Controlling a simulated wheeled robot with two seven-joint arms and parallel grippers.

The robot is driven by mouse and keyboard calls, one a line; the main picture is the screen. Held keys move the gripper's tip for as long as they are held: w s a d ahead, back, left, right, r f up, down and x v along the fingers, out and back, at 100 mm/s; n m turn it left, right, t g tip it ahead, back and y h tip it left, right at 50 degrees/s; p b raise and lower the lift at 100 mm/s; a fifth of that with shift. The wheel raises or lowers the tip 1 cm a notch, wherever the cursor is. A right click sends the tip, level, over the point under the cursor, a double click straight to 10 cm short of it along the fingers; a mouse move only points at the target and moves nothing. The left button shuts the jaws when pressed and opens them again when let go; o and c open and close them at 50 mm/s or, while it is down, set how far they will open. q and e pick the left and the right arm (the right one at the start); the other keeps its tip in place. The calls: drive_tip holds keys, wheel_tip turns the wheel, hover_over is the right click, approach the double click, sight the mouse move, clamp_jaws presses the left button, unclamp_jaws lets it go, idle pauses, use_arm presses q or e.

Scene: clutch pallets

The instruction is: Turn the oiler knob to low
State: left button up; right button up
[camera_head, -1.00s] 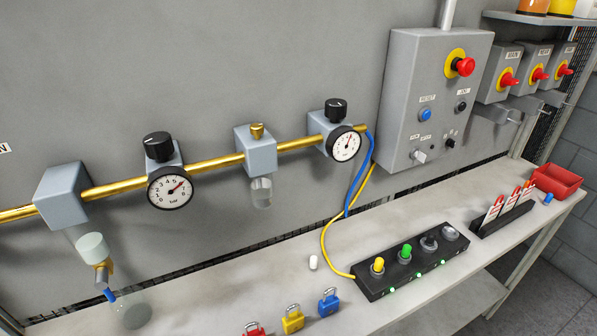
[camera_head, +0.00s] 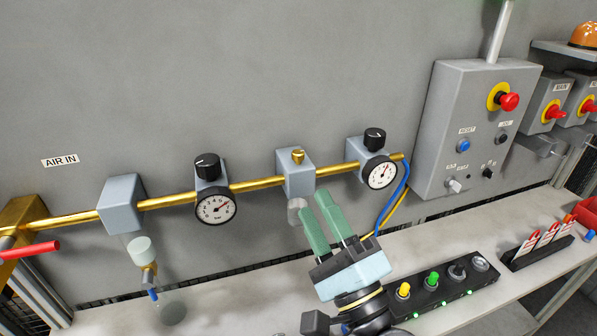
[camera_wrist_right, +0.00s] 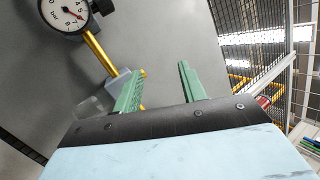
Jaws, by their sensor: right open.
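The oiler (camera_head: 297,180) is a blue-grey block on the brass pipe with a small brass knob (camera_head: 297,157) on top. Its bowl (camera_head: 296,208) hangs below, partly behind my right gripper. My right gripper (camera_head: 319,198) has green fingers and is open and empty, with its fingertips just below and right of the oiler block in the head view. In the right wrist view the open gripper (camera_wrist_right: 161,68) has the oiler block (camera_wrist_right: 120,82) behind its left finger, and a bit of the brass knob (camera_wrist_right: 143,74) shows beside that finger. My left gripper is not in view.
Regulators with black knobs and gauges flank the oiler, left (camera_head: 215,208) and right (camera_head: 382,173). A blue hose (camera_head: 396,195) drops from the pipe's right end. A grey control box (camera_head: 470,125) stands right. A black button panel (camera_head: 455,285) lies on the bench below.

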sight(299, 157)
wheel_tip(299, 157, up, 5)
drive_tip(key=w+d+m+t+h, duration=0.25)
drive_tip(key=m+h, duration=0.45)
drive_tip(key=m, duration=0.5)
drive_tip(key=w+a+f+m+g+p, duration=0.1)
drive_tip(key=w+m, duration=0.1)
drive_tip(key=w, duration=0.2)
drive_tip(key=w+a+f+m+g+p, duration=0.1)
drive_tip(key=w+a+m+g, duration=0.1)
drive_tip(key=w, duration=0.3)
drive_tip(key=w+a+f+m+g+h+p, duration=0.1)
drive_tip(key=w+a+f+m+g, duration=0.1)
drive_tip(key=w+m, duration=0.1)
drive_tip(key=shift+w+a+m+g, duration=0.25)
drive_tip(key=shift+w+m, duration=0.15)
drive_tip(key=shift+w, duration=0.35)
drive_tip(key=shift+f, duration=0.1)
clamp_jaws()
